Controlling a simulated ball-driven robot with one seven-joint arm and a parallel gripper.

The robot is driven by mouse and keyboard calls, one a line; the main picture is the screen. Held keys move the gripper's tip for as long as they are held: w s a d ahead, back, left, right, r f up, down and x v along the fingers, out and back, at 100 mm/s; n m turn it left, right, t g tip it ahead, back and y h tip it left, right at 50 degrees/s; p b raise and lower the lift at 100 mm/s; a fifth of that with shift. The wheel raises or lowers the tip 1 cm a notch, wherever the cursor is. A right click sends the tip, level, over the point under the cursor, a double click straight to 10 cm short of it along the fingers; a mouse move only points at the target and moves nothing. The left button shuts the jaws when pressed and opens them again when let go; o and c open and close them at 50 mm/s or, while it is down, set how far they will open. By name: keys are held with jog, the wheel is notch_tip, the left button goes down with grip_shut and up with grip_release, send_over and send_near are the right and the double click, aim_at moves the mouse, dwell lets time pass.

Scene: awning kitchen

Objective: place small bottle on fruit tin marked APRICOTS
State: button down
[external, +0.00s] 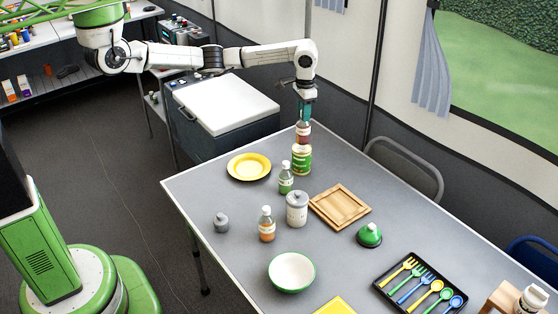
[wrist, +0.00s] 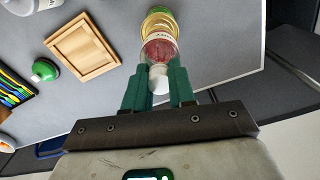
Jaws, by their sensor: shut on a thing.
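My gripper (external: 304,115) is shut on a small bottle (external: 303,133) with dark reddish contents and a pale label. In the wrist view, my green fingers (wrist: 157,78) flank its white cap, and the bottle (wrist: 158,50) points away from me. A fruit tin (external: 301,160) with a green and yellow label stands upright directly below the bottle on the table. The tin's gold rim (wrist: 160,17) shows beyond the bottle in the wrist view. The bottle looks upright over the tin; I cannot tell whether they touch. The tin's lettering is too small to read.
Near the tin are a green bottle (external: 286,180), a grey canister (external: 297,209), a wooden tray (external: 341,207) and a yellow plate (external: 249,166). An orange bottle (external: 267,226), green bowl (external: 292,272) and cutlery tray (external: 419,284) are nearer the front. The table's back edge is close behind the tin.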

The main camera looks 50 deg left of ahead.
jog(key=shift+f, duration=1.1)
jog(key=c, duration=0.9)
grip_release()
jog(key=shift+f, duration=0.1)
jog(key=shift+c, duration=0.2)
notch_tip(320, 180, up, 12)
jog(key=shift+r+b, duration=0.1)
jog(key=shift+b, duration=0.4)
